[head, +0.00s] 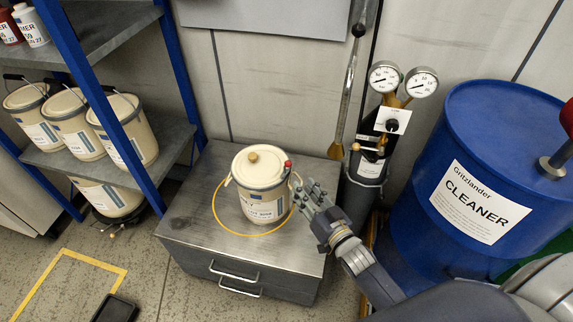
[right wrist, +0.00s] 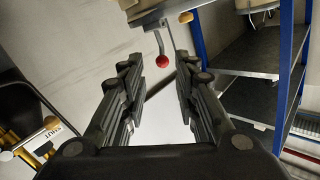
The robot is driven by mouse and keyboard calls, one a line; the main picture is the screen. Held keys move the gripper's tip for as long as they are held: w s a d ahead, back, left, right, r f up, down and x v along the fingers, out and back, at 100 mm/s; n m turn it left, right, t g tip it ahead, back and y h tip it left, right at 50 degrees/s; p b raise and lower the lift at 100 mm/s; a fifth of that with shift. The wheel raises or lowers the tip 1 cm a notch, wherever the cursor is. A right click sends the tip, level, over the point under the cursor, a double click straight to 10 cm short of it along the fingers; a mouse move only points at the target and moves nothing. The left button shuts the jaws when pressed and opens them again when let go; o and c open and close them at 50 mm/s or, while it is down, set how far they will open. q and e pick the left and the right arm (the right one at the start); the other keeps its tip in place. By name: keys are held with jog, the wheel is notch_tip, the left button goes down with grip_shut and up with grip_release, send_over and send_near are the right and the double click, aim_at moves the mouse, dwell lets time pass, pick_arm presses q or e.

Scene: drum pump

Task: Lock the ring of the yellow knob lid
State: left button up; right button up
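A cream bucket (head: 262,205) stands upright on a grey metal cabinet. Its cream lid has a small yellow knob (head: 253,157) on top, which also shows in the right wrist view (right wrist: 186,17). A lever with a red ball end (head: 288,164) is at the right side of the lid rim. The red ball (right wrist: 162,62) shows between my right fingers in the right wrist view, beyond their tips, with its lever standing away from the rim. My right gripper (head: 304,192) is open and empty, just right of the bucket. My left gripper is not in view.
The grey cabinet (head: 190,220) has free top space left of the bucket. A yellow hoop (head: 216,210) surrounds the bucket. Right of it stand a gas cylinder with gauges (head: 384,77) and a blue drum (head: 425,235). A blue-framed shelf (head: 150,165) holds several buckets at left.

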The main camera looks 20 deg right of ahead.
aim_at(286, 163)
jog(key=w, duration=0.3)
jog(key=w+a, duration=0.1)
jog(key=w, duration=0.7)
jog(key=shift+a+r, duration=0.15)
jog(key=shift+a, duration=0.2)
jog(key=shift+c, duration=0.6)
jog(key=shift+s, duration=0.1)
grip_shut()
